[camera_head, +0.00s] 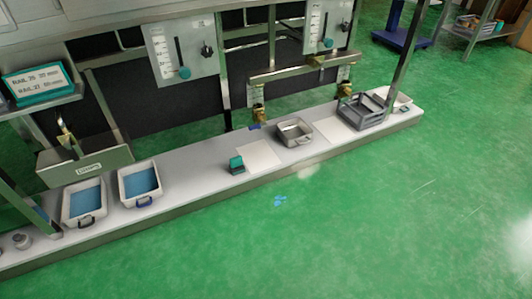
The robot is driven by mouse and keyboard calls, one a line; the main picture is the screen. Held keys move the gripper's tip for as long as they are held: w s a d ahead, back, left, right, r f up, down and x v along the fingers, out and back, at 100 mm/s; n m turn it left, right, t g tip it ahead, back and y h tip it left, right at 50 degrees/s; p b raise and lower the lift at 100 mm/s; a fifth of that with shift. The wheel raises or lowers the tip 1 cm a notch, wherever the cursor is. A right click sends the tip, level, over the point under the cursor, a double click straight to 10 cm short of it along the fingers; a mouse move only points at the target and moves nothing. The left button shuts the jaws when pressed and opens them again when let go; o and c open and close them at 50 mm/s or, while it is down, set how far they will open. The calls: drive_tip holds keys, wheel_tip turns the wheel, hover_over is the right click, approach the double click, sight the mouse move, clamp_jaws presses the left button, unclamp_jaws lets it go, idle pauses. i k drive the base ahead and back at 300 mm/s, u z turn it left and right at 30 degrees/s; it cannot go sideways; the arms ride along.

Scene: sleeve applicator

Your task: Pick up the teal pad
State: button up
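A small block with a teal top (236,161) and a dark grey lower part sits on the pale bench (200,186), near its front edge. It is the likely teal pad; it is too small to tell whether the teal part is separate from the grey part. It stands at the left edge of a white sheet (260,156). Nothing covers it from above in this view. My gripper is not in view.
Two white trays with blue contents, left (69,212) and right (126,196), stand left of the block. A grey metal pan (294,133) and a grey crate (361,112) stand right.

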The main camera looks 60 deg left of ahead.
sight(237, 167)
drive_tip(key=u, duration=0.35)
drive_tip(key=i, duration=1.1)
drive_tip(key=u, duration=1.6)
drive_tip(key=i, duration=0.8)
drive_tip(key=u, duration=0.9)
drive_tip(key=i, duration=0.5)
drive_tip(key=z, duration=0.1)
